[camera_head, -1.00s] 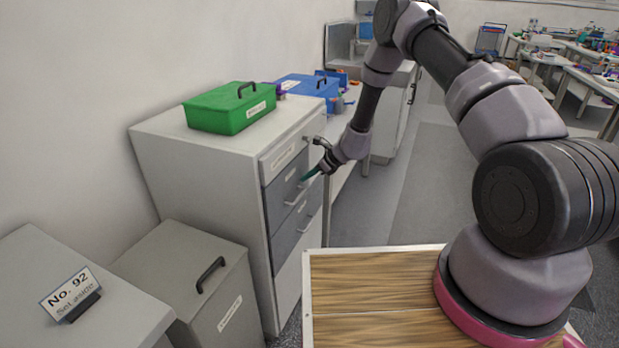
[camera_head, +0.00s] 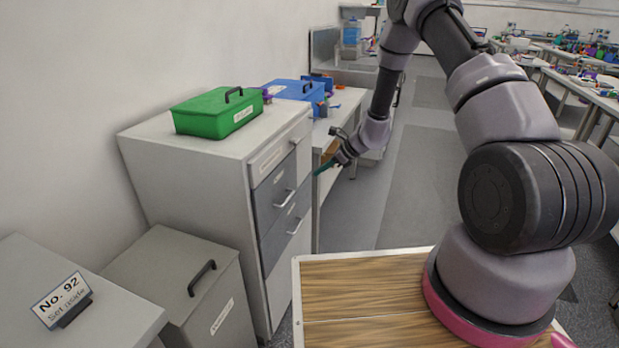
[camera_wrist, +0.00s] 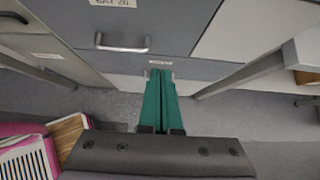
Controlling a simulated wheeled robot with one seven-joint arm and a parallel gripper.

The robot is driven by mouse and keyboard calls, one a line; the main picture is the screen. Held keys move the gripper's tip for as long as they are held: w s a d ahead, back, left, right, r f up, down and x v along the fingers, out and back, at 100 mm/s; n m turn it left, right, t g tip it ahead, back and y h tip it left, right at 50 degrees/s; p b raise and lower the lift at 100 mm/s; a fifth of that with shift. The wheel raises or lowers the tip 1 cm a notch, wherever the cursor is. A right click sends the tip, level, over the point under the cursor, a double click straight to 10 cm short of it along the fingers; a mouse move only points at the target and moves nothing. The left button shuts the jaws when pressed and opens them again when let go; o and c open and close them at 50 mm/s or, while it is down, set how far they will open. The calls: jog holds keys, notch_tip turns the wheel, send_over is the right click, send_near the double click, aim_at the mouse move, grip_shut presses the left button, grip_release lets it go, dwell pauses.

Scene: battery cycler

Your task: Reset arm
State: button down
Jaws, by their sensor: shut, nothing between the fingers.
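My gripper (camera_head: 321,169) is in front of the drawer cabinet (camera_head: 180,165), close to its right front edge, with green fingers pointing left toward it. In the wrist view the two green fingers (camera_wrist: 160,100) lie side by side, shut, with nothing held. They point at the grey drawer fronts; a drawer handle (camera_wrist: 122,44) shows ahead and to the left of them. My arm reaches out from the base at the right, bent with its elbow up out of the top of the view. All the drawers I can see look closed.
A green lidded box (camera_head: 217,113) and a blue box (camera_head: 292,90) stand at the left and back. A low grey bin (camera_head: 175,265) and a table with a "No. 92" sign (camera_head: 62,300) are at lower left. Open floor (camera_head: 415,180) lies right of the cabinet.

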jog(key=s+d+r+n, duration=0.1)
jog(key=s+r+n, duration=0.2)
jog(key=r, duration=0.7)
jog(key=s+d+r+n, duration=0.1)
jog(key=s+r+n, duration=0.2)
jog(key=r, duration=0.7)
jog(key=s+d+r+n, duration=0.1)
jog(key=s+r+n, duration=0.2)
jog(key=r, duration=0.7)
jog(key=s+d+r+n+t+h, duration=0.1)
jog(key=s+d+r+n+h, duration=0.1)
jog(key=s+r, duration=0.3)
jog(key=s+d+r+n+t+h, duration=0.1)
jog(key=s+d+r+n, duration=0.3)
jog(key=s, duration=0.8)
jog(key=s+d+r+n+t+h, duration=0.1)
jog(key=s+d+r+n+h, duration=0.2)
jog(key=s+d+r, duration=0.2)
jog(key=s+r, duration=0.1)
jog(key=s, duration=0.2)
jog(key=shift+s+n, duration=0.35)
jog(key=shift+n, duration=0.05)
